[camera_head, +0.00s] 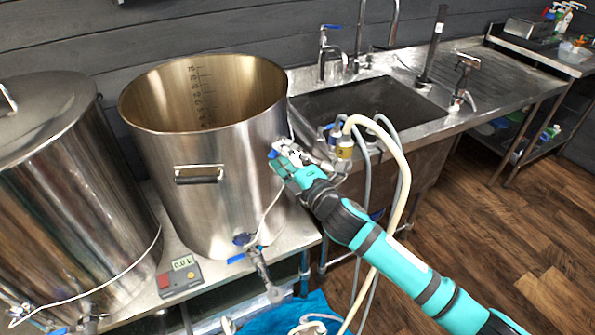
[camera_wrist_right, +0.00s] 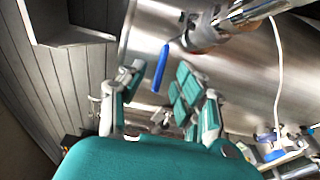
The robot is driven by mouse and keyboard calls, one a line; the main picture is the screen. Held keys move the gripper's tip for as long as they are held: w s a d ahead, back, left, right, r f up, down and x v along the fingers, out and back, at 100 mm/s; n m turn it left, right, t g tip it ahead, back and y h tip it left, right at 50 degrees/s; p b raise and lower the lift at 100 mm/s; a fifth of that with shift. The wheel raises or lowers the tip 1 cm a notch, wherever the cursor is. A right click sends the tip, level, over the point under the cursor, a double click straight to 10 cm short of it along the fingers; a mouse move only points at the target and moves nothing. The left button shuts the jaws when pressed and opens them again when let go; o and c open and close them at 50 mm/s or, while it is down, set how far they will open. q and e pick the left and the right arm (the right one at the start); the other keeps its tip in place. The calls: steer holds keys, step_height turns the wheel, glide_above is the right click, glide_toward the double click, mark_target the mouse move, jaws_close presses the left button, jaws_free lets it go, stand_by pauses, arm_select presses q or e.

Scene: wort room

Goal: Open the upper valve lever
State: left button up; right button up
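The upper valve is on the right side of the open steel kettle (camera_head: 235,150), where my right gripper (camera_head: 284,160) partly hides it in the head view. In the right wrist view its blue lever (camera_wrist_right: 162,67) hangs from the metal valve body (camera_wrist_right: 203,32). My right gripper, also in the wrist view (camera_wrist_right: 156,85), is open, with the teal fingers on either side of the lever. I see a gap on both sides, so it does not look gripped. My left gripper is not in view.
A lower valve (camera_head: 258,268) with a blue lever sticks out below on the kettle. A pale hose (camera_head: 402,170) and grey hoses hang close to my right arm. A sink (camera_head: 370,105) stands behind. A lidded kettle (camera_head: 65,190) stands left.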

steer(key=v, duration=0.9)
steer(key=shift+s+d, duration=0.1)
